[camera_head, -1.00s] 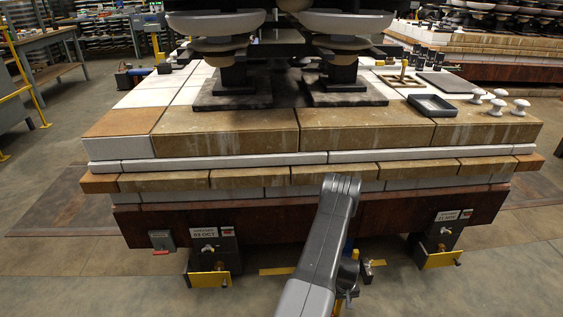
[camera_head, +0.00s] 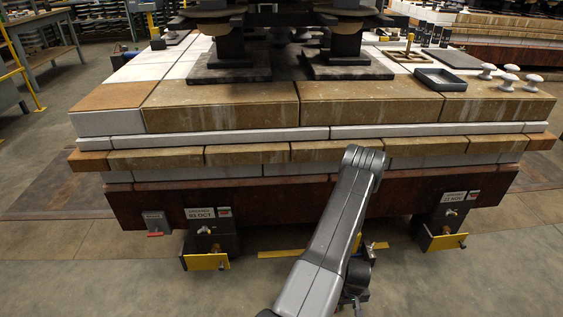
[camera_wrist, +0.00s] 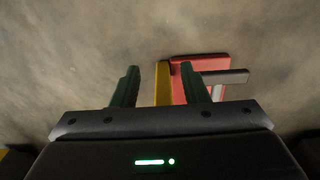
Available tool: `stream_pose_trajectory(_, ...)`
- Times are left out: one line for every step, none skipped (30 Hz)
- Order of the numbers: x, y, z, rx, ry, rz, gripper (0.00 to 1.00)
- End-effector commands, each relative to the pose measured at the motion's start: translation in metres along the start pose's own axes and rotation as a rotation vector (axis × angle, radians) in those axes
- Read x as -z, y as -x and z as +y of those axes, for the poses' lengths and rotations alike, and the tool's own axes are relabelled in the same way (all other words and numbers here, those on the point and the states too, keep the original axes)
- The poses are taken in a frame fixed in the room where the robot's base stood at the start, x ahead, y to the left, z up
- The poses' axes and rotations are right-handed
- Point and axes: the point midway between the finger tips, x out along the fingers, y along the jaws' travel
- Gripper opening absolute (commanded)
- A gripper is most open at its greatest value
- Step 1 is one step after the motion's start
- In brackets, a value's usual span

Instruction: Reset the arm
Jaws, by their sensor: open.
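My gripper (camera_wrist: 157,88) shows in the wrist view with its two dark green fingers apart and nothing between them in their grasp. Beyond the fingers lie the floor, a yellow strip (camera_wrist: 162,82) and a red part (camera_wrist: 200,62), partly hidden by the right finger. In the head view my arm rises from the bottom centre to a bend in front of the stone-topped platform. The gripper itself cannot be made out clearly there.
The platform's stone edge (camera_head: 240,117) spans the head view, with dark insulator stacks (camera_head: 345,45) on top. A dark tray (camera_head: 440,80) and several white knobs (camera_head: 507,82) sit at its right. Yellow-fronted brackets (camera_head: 207,262) stand below. Open floor (camera_head: 90,270) lies at front left.

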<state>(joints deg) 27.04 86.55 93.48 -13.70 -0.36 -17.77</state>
Motion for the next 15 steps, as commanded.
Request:
stream_pose_trajectory(-0.002,0.017,-0.001,0.002,0.001,-0.004,0.44)
stream_pose_trajectory(-0.001,0.024,-0.001,0.002,0.002,-0.004,0.44)
stream_pose_trajectory(-0.001,0.032,-0.001,0.002,0.001,-0.005,0.44)
stream_pose_trajectory(-0.001,0.037,-0.001,0.002,0.002,-0.005,0.44)
stream_pose_trajectory(-0.001,0.043,-0.001,0.002,0.002,-0.005,0.44)
stream_pose_trajectory(-0.001,0.049,-0.001,0.002,0.001,-0.005,0.44)
stream_pose_trajectory(-0.001,0.054,-0.001,0.002,0.001,-0.005,0.44)
stream_pose_trajectory(-0.001,0.058,-0.001,0.002,0.002,-0.005,0.44)
stream_pose_trajectory(-0.001,0.062,-0.001,0.002,0.001,-0.005,0.44)
stream_pose_trajectory(-0.001,0.065,-0.001,0.002,0.001,-0.005,0.44)
stream_pose_trajectory(-0.001,0.068,-0.001,0.002,0.001,-0.005,0.44)
stream_pose_trajectory(-0.001,0.071,-0.001,0.002,0.002,-0.005,0.44)
stream_pose_trajectory(-0.001,0.073,-0.001,0.002,0.001,-0.005,0.44)
stream_pose_trajectory(-0.001,0.074,-0.001,0.002,0.001,-0.005,0.44)
stream_pose_trajectory(-0.001,0.076,-0.001,0.002,0.001,-0.005,0.44)
